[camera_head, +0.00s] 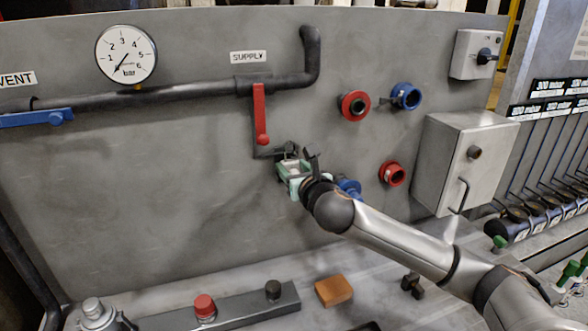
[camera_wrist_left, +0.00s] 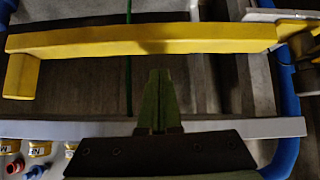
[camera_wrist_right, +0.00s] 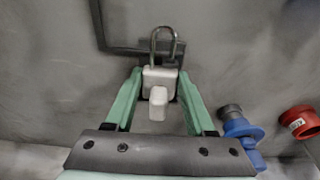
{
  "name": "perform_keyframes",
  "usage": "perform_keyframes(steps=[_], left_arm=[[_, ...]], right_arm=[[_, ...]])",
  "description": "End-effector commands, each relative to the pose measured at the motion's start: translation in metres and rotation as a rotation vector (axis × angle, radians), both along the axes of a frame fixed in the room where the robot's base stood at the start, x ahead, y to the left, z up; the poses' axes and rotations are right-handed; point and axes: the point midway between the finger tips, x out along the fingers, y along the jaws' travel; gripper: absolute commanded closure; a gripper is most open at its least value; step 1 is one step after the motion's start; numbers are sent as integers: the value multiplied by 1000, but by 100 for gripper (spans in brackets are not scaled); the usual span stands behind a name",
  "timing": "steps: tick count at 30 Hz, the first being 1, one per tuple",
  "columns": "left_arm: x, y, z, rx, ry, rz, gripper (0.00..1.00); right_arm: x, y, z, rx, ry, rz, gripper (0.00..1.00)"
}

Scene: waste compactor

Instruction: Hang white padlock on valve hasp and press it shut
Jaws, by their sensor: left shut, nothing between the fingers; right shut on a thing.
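The white padlock (camera_wrist_right: 159,78) is held between the green fingers of my right gripper (camera_wrist_right: 160,82). Its grey shackle (camera_wrist_right: 163,33) points up and overlaps a dark bar (camera_wrist_right: 130,49) on the panel. I cannot tell whether the shackle is around the bar or in front of it, or whether it is latched. In the head view my right gripper (camera_head: 290,165) is at the panel, just below the red valve handle (camera_head: 260,115), which hangs down. It mostly hides the padlock there. My left gripper (camera_wrist_left: 159,86) is shut and empty in the left wrist view.
Red (camera_head: 354,105) and blue (camera_head: 405,96) connectors stick out right of the valve, with another blue one (camera_wrist_right: 238,128) close beside my right gripper. A grey box (camera_head: 463,165) is further right. An orange block (camera_head: 333,290) lies below. A yellow bar (camera_wrist_left: 150,40) is near my left gripper.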

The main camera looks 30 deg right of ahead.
Motion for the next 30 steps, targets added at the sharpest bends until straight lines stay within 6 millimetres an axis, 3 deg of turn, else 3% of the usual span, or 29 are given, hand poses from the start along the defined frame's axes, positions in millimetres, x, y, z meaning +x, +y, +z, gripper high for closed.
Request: perform_keyframes(steps=[30], left_arm=[[0,0,0,0,1,0,100]], right_arm=[[7,-2,-4,-1,-1,0,90]])
